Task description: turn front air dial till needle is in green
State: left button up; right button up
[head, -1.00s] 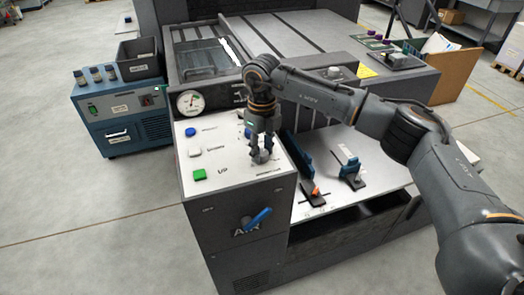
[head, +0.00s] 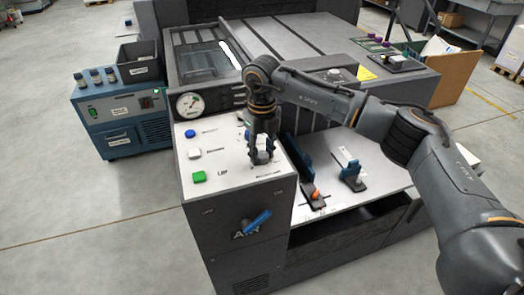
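The front air dial (head: 263,157) is a pale grey knob on the white top panel (head: 223,164) of the near cabinet. My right gripper (head: 262,158) points down over it, with its fingers on either side of the knob, closed on it. The fingers hide part of the dial. The round gauge (head: 190,104) with a white face stands at the panel's back left. Its needle and green zone are too small to read surely. My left gripper is not in view.
Blue (head: 190,133), white (head: 194,154) and green (head: 198,177) buttons sit left of the dial. A blue lever (head: 257,221) is on the cabinet's front. Upright blue parts (head: 300,158) stand close right of the gripper. A blue unit (head: 122,120) stands at the left.

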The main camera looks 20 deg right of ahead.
aim_at(262, 154)
jog(key=o, duration=0.4)
notch_tip(262, 154, up, 12)
jog(key=shift+r, duration=0.1)
dwell(0.4)
dwell(2.2)
